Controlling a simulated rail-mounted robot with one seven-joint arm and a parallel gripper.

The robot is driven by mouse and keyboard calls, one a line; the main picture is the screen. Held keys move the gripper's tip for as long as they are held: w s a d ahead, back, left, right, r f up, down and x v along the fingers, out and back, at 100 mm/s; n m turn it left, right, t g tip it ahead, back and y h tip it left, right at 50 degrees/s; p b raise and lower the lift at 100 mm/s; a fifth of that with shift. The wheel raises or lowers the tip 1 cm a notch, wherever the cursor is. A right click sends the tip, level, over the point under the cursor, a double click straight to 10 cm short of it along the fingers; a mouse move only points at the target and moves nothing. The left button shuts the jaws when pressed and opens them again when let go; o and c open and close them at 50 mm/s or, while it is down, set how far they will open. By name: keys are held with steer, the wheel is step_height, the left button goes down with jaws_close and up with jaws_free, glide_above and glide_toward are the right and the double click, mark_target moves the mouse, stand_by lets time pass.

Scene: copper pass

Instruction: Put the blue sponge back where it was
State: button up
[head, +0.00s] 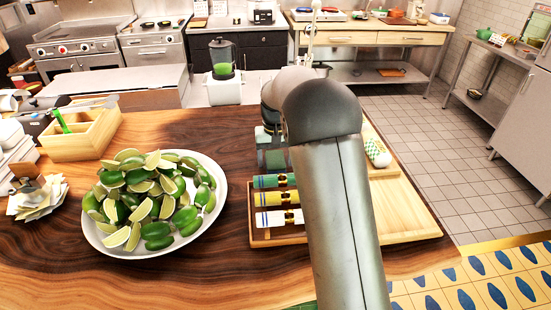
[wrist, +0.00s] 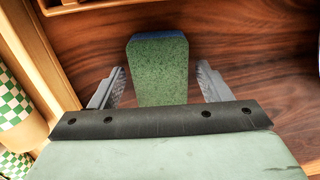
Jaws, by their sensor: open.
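The sponge (wrist: 160,70) shows in the wrist view as a block with a speckled green face and a dark blue strip along its far edge. It is over the dark wood counter. My gripper (wrist: 161,82) is open, with one finger on each side of the sponge. Gaps show between the fingers and the sponge, so it is not gripped.
A wooden tray (head: 278,239) with several wrapped rolls lies left of my arm. A pale wooden board (head: 405,210) and a green-checked wrapped item (head: 377,152) are to the right. A plate (head: 107,244) of limes and a wooden box (head: 75,145) stand left.

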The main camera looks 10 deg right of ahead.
mark_target(276, 160)
step_height(276, 160, up, 12)
steer(key=b, duration=0.1)
steer(key=shift+n+t, duration=0.4)
steer(key=shift+n, duration=0.2)
steer(key=s+f, duration=0.3)
steer(key=s, duration=0.9)
steer(key=s+f, duration=0.3)
steer(key=s, duration=0.9)
steer(key=s+f, duration=0.3)
steer(key=s, duration=0.9)
steer(key=shift+f, duration=0.1)
